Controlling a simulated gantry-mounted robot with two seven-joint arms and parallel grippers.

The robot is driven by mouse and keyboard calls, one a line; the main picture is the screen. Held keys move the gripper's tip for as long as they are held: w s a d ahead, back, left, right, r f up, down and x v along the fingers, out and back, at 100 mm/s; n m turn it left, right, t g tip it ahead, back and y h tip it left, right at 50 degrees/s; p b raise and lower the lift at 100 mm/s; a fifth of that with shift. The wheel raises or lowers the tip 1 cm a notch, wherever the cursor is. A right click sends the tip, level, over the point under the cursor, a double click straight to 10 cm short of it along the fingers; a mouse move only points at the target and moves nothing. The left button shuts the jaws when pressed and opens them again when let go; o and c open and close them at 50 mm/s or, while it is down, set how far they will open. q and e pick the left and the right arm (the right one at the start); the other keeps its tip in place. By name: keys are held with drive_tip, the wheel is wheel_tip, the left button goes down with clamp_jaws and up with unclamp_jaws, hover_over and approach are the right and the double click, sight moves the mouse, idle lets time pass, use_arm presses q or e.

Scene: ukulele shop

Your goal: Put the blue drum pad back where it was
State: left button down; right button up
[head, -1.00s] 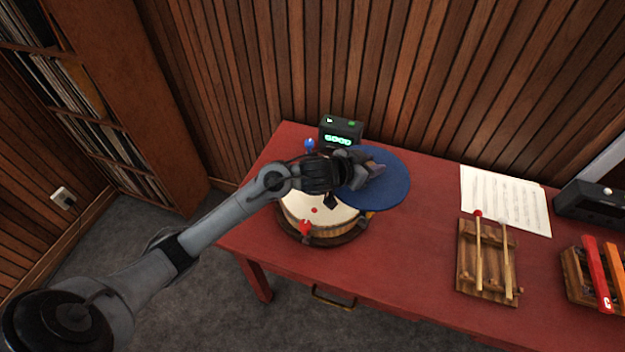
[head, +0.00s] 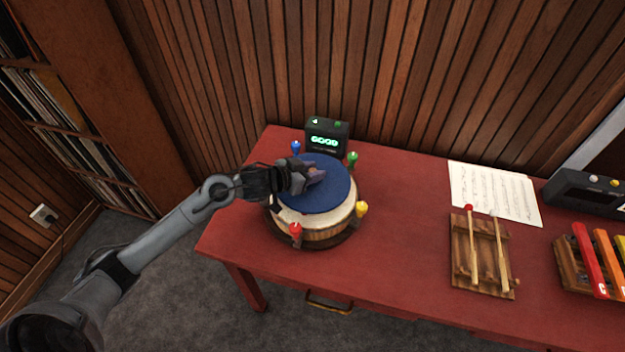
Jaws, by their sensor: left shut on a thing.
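The blue drum pad (head: 326,195) is a flat round disc in the head view, held over the drum (head: 320,235). It covers much of the pale drumhead, with the front part of the head still showing. I cannot tell whether the pad touches the drumhead. My left gripper (head: 312,178) comes in from the left and is shut on the pad near its middle. Coloured pegs stand around the drum: blue (head: 296,147), green (head: 352,159), yellow (head: 361,209) and red (head: 296,230). My right gripper is out of view.
A black box with a green "GOOD" display (head: 326,135) stands just behind the drum. A rack with two mallets (head: 483,268), sheet music (head: 495,193), coloured bars (head: 590,260) and a dark device (head: 588,192) are at the right. Red tabletop (head: 405,210) between is clear.

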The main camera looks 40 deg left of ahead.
sight(286, 197)
use_arm(q)
wheel_tip(286, 197, down, 3)
drive_tip(key=shift+f+b, duration=0.2)
drive_tip(key=shift+b, duration=0.25)
drive_tip(key=c, duration=0.8)
unclamp_jaws()
drive_tip(key=shift+f, duration=0.1)
drive_tip(key=shift+o, duration=0.2)
drive_tip(key=shift+s+r, duration=0.35)
drive_tip(key=shift+s, duration=0.05)
drive_tip(key=p+v, duration=0.3)
drive_tip(key=v, duration=0.6)
drive_tip(key=shift+s, duration=0.3)
drive_tip(key=shift+v, duration=0.8)
